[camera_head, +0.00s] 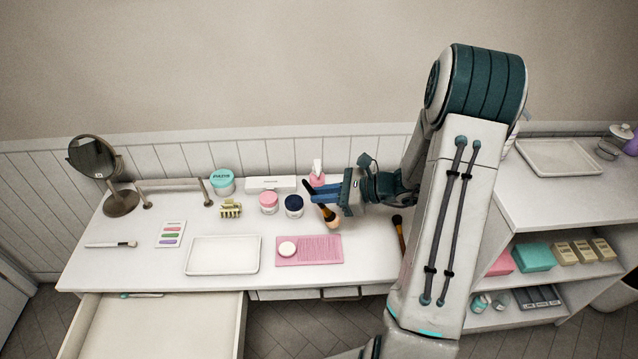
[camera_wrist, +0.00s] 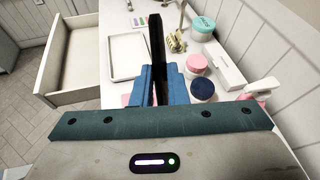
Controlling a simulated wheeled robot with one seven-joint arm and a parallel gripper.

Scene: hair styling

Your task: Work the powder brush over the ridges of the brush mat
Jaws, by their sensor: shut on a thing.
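My gripper (camera_head: 322,194), with blue fingers, is shut on the powder brush. The brush's dark handle (camera_head: 307,185) sticks up past the fingers and its tan head (camera_head: 331,223) points down, tilted. The head is beyond the right back part of the pink brush mat (camera_head: 320,257) and looks apart from it. In the wrist view the black handle (camera_wrist: 156,45) rises between the fingers (camera_wrist: 160,85); the brush head is hidden and only a sliver of mat shows.
A white tray (camera_head: 223,268) lies left of the mat. A pink-lidded jar (camera_head: 268,203), a navy-lidded jar (camera_head: 294,206) and a pink pump bottle (camera_head: 317,177) stand behind it. Another brush (camera_head: 399,232) lies to the right, near my arm. An open drawer (camera_head: 160,325) juts out at front left.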

